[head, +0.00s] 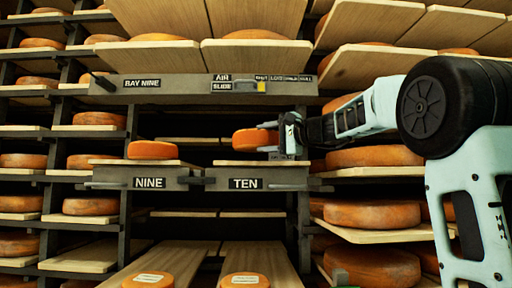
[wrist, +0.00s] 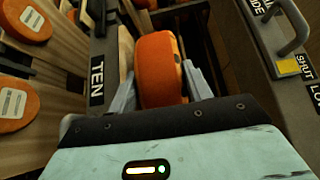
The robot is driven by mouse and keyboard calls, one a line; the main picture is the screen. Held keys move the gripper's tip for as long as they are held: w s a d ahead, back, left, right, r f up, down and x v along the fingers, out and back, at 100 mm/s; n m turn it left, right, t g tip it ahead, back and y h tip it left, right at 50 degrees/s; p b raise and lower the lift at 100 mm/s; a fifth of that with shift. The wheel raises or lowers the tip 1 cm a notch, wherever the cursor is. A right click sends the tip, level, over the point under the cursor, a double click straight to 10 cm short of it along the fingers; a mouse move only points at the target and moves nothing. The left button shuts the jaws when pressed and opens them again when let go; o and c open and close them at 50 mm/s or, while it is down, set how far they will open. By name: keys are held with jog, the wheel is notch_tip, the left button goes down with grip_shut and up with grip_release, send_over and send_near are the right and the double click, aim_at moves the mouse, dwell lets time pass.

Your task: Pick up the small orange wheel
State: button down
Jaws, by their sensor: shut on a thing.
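The small orange wheel (head: 254,139) is between the jaws of my gripper (head: 279,139), just above the board (head: 250,163) over the TEN label in the head view. In the wrist view the wheel (wrist: 158,70) fills the space between the two fingers of my gripper (wrist: 160,88), which is shut on it. I cannot tell whether the wheel touches the board below.
Another small orange wheel (head: 153,150) lies on the board over the NINE label. The BAY NINE beam (head: 200,87) runs above my gripper. Larger wheels (head: 374,157) fill shelves at the right. Two labelled wheels (head: 245,280) lie on boards below.

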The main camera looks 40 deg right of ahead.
jog(key=b+v, duration=0.4)
jog(key=v, duration=0.9)
jog(key=shift+s+r, duration=0.2)
jog(key=shift+s, duration=0.15)
